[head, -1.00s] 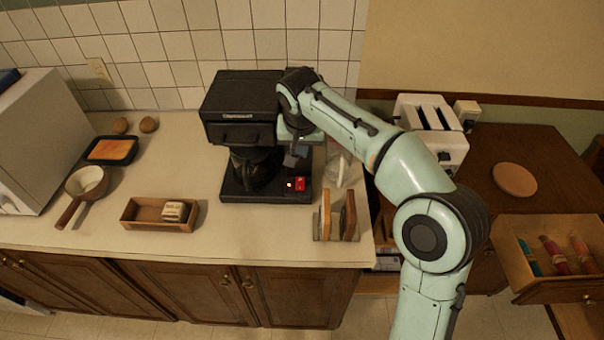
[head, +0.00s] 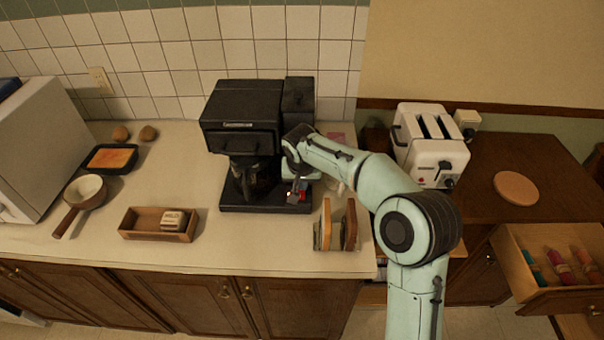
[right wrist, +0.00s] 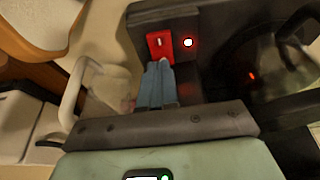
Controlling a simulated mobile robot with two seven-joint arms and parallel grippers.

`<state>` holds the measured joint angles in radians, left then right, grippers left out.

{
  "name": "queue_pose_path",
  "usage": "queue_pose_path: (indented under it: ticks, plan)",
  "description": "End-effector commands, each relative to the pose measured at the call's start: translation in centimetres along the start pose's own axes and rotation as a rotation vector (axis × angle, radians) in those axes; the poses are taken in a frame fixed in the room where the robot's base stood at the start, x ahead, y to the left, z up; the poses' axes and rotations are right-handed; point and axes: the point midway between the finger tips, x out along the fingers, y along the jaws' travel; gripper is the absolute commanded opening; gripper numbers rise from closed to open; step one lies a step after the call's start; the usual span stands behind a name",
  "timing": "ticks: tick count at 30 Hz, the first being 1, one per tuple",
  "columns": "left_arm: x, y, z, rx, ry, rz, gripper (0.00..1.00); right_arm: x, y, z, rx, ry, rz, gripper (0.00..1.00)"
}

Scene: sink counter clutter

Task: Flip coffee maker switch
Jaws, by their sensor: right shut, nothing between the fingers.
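The black coffee maker (head: 240,120) stands on the counter against the tiled wall, with a dark carafe (head: 252,178) on its base. Its red switch (head: 303,186) is at the front right of the base, partly hidden by my gripper in the head view. In the right wrist view the red switch (right wrist: 160,44) sits beside a lit white-centred light (right wrist: 188,43). My right gripper (head: 296,192) is shut and empty, its fingertips (right wrist: 162,64) at the lower edge of the switch; I cannot tell whether they touch. My left gripper is not in view.
A rack with upright boards (head: 326,226) stands just right of the coffee maker. A clear pitcher (right wrist: 78,90) is close by the gripper. A wooden box (head: 140,226) and a pan (head: 84,190) lie left. A white toaster (head: 430,150) stands on the right table.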

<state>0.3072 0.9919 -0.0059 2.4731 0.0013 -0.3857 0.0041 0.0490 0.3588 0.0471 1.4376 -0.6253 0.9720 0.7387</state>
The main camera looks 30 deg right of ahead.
Motion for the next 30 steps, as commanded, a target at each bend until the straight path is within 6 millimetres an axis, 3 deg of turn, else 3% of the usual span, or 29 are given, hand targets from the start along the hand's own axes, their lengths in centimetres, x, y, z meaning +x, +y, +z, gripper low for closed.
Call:
queue_pose_path:
  ticks: [16,30]
  plan:
    - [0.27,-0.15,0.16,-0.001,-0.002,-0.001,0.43,1.26,-0.03,0.18,0.0,-0.002,0.001,0.0]
    - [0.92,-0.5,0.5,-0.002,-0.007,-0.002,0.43,1.21,0.01,1.05,-0.002,-0.009,0.003,0.0]
